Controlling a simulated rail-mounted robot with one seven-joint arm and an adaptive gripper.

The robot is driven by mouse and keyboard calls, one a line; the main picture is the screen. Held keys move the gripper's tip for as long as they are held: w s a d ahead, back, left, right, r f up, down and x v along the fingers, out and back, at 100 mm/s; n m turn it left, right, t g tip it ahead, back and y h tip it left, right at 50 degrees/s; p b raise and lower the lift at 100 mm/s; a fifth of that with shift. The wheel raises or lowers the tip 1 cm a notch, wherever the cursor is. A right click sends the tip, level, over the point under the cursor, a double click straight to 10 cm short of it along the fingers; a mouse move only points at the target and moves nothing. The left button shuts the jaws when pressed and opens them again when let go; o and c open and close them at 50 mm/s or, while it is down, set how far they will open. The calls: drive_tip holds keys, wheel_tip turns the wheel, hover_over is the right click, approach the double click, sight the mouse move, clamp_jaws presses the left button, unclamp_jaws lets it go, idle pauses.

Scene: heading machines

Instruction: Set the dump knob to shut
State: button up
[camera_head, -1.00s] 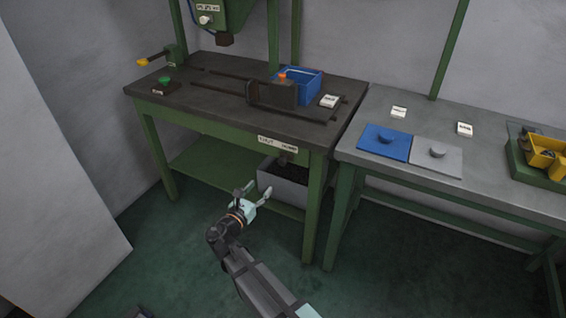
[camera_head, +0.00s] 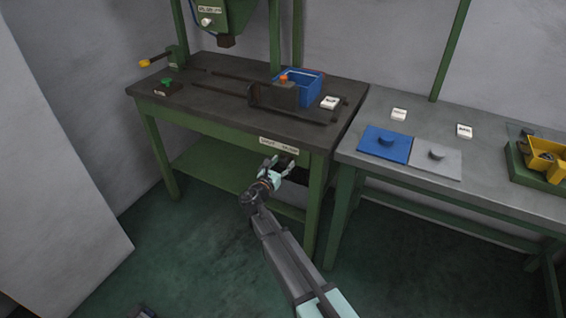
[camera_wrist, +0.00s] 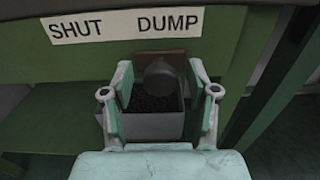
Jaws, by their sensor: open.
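The dump knob (camera_wrist: 160,72) is a dark grey rounded piece on a brown plate (camera_wrist: 146,54), under the front edge of the left bench. Above it is a white label (camera_wrist: 126,24) reading SHUT on the left and DUMP on the right; it also shows in the head view (camera_head: 279,145). My gripper (camera_wrist: 161,82) is open, with one finger on each side of the knob in the wrist view. I cannot tell whether the fingers touch it or how the knob is set. In the head view my gripper (camera_head: 276,163) largely hides the knob.
A grey bin (camera_wrist: 155,126) with dark contents stands below the knob. A green bench leg (camera_head: 316,205) is close on the right. The benchtop (camera_head: 215,92) carries a blue box (camera_head: 308,88). A second bench (camera_head: 480,150) stands at right.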

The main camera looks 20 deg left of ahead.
sight(269, 150)
drive_tip(key=shift+w, duration=0.4)
clamp_jaws()
drive_tip(key=a, duration=0.5)
drive_tip(key=w+a, duration=0.1)
drive_tip(key=a, duration=0.2)
drive_tip(key=shift+w+a, duration=0.1)
drive_tip(key=shift+a, duration=0.05)
drive_tip(key=shift+r, duration=0.1)
unclamp_jaws()
drive_tip(key=shift+a, duration=0.1)
